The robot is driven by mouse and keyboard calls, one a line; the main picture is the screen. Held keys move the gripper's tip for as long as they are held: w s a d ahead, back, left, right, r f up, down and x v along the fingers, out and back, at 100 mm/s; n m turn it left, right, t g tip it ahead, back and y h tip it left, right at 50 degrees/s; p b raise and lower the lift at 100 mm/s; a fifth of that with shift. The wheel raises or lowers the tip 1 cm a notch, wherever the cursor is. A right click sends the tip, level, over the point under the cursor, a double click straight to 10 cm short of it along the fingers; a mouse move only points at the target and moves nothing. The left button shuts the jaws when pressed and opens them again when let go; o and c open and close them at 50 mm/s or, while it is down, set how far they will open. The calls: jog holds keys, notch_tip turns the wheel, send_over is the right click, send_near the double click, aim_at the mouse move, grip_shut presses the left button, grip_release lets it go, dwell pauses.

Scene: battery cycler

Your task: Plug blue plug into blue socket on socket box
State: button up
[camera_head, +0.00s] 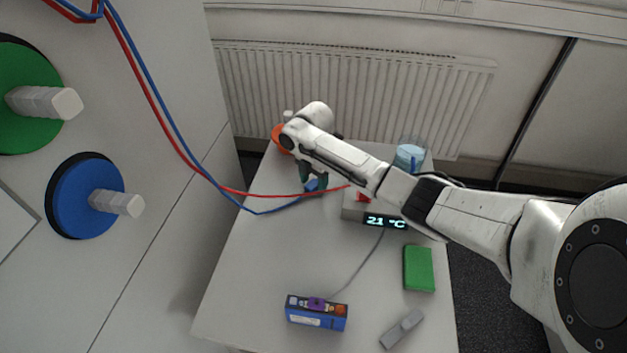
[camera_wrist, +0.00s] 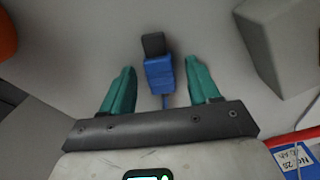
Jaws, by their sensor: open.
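The blue plug (camera_wrist: 158,73), a blue block with a dark grey end, lies on the white table between the two teal fingers of my gripper (camera_wrist: 161,67). The fingers are open, with a gap on each side of the plug. In the head view the blue plug (camera_head: 312,185) shows at the end of the blue cable, under my gripper (camera_head: 313,177). A grey box with a 21 °C display (camera_head: 375,217) stands to the right, partly covered by my arm. A red piece (camera_head: 363,197) shows at it. I cannot make out a blue socket.
A blue box with purple and orange parts (camera_head: 316,314) is at the table's front, with a grey cable. A green block (camera_head: 419,268) and a grey item (camera_head: 401,330) lie right. A beaker (camera_head: 410,155) stands behind. Red and blue cables hang from the left. The table's left-middle is clear.

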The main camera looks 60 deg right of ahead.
aim_at(313, 183)
notch_tip(313, 183, up, 11)
dwell(0.6)
